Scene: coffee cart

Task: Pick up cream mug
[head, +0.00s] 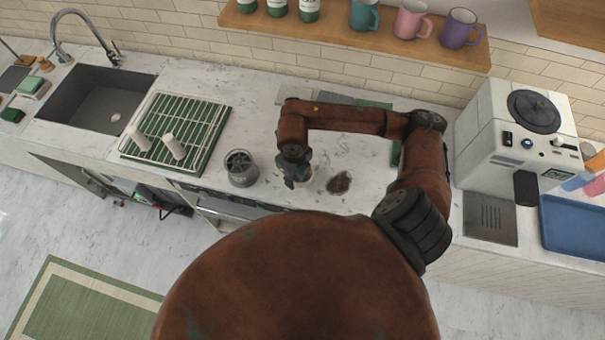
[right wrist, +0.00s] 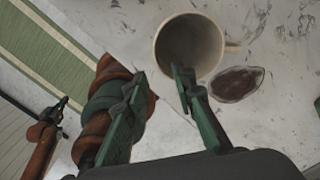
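The cream mug (right wrist: 188,38) stands upright and looks empty in the right wrist view, its handle pointing right. In the head view it is mostly hidden by my right gripper (head: 292,176). In the right wrist view my right gripper (right wrist: 155,83) is open. One finger overlaps the mug's near rim and the other is left of the mug. Whether either finger touches it I cannot tell. A small brown and dark part at the lower left of that view looks like my left gripper (right wrist: 55,115); its fingers are too small to read.
A dark brown spill (head: 340,182) lies right of the mug. A grey metal canister (head: 241,170) stands to its left, then a green drying rack (head: 205,128). A white coffee machine (head: 500,130) and blue tray (head: 575,228) are at the right. A shelf (head: 340,37) runs above.

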